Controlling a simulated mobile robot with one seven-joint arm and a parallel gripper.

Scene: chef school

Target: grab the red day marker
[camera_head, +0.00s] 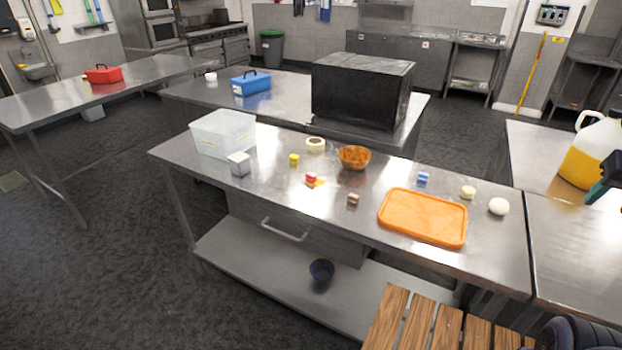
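A small red block-like piece (311,177), which looks like the red day marker, lies on the steel table (270,190) near its middle. A yellow patch shows at its right side; I cannot tell whether that is part of it. Similar small pieces lie apart from it: a yellow one (294,159) behind and to the left, a brown one (353,199) to the front right, and a blue one (423,177) further right. My gripper cannot be made out. A dark and teal shape is cut off at the right edge, and I cannot tell what it is.
An orange tray (422,217), an orange bowl (354,158), a tape roll (316,145), a clear bin (223,134) and a white-grey cube (239,163) share the table. A wooden slatted surface (412,322) stands in front. The tabletop around the red piece is mostly clear.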

